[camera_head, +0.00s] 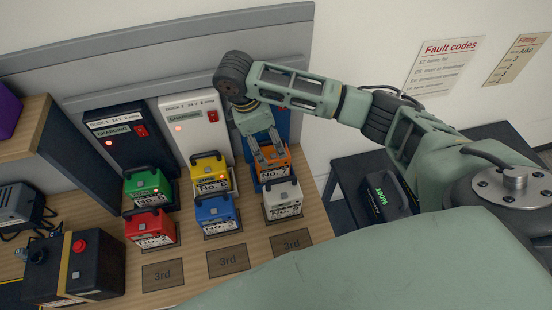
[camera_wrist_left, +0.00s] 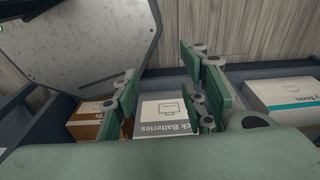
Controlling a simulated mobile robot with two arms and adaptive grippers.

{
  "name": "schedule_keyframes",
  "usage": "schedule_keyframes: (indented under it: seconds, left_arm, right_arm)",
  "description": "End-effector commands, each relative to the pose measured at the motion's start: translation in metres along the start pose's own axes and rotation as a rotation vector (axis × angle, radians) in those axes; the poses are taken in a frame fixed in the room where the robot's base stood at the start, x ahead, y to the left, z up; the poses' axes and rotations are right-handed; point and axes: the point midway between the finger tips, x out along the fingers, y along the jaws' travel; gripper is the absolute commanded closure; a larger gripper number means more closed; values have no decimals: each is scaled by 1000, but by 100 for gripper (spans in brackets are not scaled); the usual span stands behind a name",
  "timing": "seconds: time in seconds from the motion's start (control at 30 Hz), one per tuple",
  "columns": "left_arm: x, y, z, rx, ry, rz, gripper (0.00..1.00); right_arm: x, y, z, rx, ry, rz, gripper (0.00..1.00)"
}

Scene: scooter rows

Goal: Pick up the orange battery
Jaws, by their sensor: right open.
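A white battery (camera_head: 283,198) stands just in front of the orange one. Yellow (camera_head: 209,175), green (camera_head: 147,187), blue (camera_head: 216,212) and red (camera_head: 150,228) batteries stand to its left. Marked squares (camera_head: 292,243) at the bench front are empty. A black battery (camera_head: 387,197) sits on a dark stand at right.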

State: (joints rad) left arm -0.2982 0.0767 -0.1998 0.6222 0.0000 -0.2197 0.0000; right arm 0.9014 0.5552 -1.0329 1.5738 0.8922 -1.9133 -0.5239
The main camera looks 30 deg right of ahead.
Motion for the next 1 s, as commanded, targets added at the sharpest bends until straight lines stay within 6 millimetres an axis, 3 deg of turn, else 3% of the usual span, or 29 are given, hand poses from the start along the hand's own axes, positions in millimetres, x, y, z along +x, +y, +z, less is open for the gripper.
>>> schedule_keyframes:
  seconds: [0.3, 0.5, 0.63, 0.9, 1.0]
  left_arm:
    - [-11, -11, 4, 2, -7, -13, 60]
    - [-29, -6, 2, 0, -8, -7, 60]
    - [-30, 0, 1, 0, -6, 1, 60]
    - [-30, 2, 0, 1, -6, 3, 60]
    - [-30, 2, 0, 1, -5, 3, 60]
  right_arm:
    - [29, 2, 10, 9, -27, 2, 31]
    - [56, 3, 12, 10, -28, 1, 31]
    - [74, 3, 10, 7, -25, 2, 31]
    - [80, 4, 9, 7, -23, 5, 31]
    - [80, 4, 9, 8, -23, 5, 38]
